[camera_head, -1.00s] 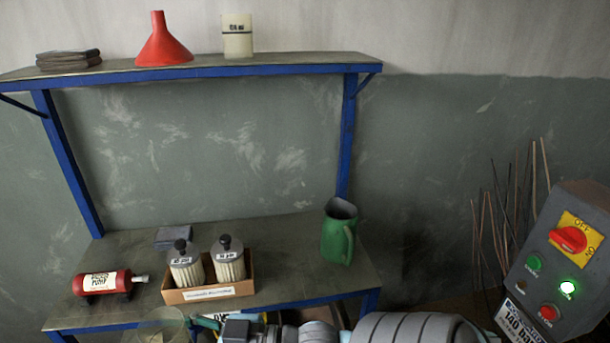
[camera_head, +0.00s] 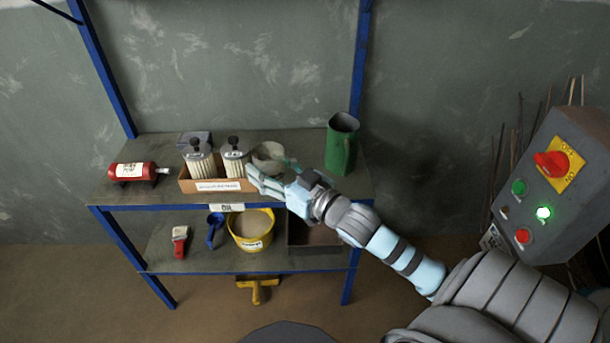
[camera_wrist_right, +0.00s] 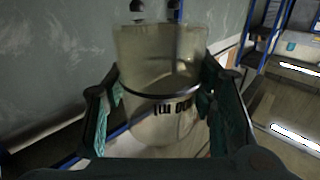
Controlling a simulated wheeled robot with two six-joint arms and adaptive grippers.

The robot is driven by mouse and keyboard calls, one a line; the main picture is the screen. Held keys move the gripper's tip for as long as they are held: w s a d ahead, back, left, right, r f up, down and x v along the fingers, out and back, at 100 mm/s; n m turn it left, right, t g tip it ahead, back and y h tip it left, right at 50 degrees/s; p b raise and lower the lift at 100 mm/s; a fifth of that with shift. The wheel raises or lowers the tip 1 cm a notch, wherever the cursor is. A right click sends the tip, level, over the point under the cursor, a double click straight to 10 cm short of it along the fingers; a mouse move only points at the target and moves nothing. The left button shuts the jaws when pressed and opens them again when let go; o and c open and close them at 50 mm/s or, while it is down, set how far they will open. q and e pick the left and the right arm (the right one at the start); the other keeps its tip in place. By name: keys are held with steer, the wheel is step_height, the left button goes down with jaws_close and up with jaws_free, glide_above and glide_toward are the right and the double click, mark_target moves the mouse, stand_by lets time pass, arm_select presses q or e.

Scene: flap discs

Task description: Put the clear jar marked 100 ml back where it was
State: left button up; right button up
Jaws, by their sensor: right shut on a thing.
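The clear jar (camera_head: 268,155) is held by my right gripper (camera_head: 268,179) above or at the top shelf of the bench, just right of the cardboard box. In the right wrist view the jar (camera_wrist_right: 160,65) stands between the two fingers (camera_wrist_right: 155,110), with a dark line and the marking "100 ml" upside down. The fingers press on both its sides. I cannot tell whether the jar's base touches the shelf. My left gripper is not in view.
Below are a yellow bucket (camera_head: 250,243), a blue item (camera_head: 215,230) and a brush (camera_head: 180,240). A control box (camera_head: 555,185) stands right.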

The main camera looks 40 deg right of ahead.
steer(key=w+d+r+m+g+h, duration=0.1)
steer(key=w+d+r+m+h, duration=0.25)
steer(key=d, duration=0.35)
steer(key=w+d+r+m+h, duration=0.2)
steer(key=w+d+h, duration=0.3)
steer(key=d, duration=0.2)
steer(key=f+b, duration=0.3)
steer(key=f, duration=0.3)
steer(key=f+b, duration=0.3)
steer(key=f, duration=0.4)
steer(key=f+b, duration=0.3)
steer(key=f, duration=0.3)
steer(key=shift+s+a+f, duration=0.15)
steer(key=shift+s+f, duration=0.05)
steer(key=shift+s, duration=0.1)
steer(key=shift+f, duration=0.15)
steer(key=o, duration=1.2)
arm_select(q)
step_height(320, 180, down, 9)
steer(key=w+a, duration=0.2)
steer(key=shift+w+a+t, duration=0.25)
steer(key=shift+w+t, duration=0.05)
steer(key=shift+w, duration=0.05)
arm_select(e)
steer(key=shift+o, duration=0.2)
steer(key=shift+r, duration=0.2)
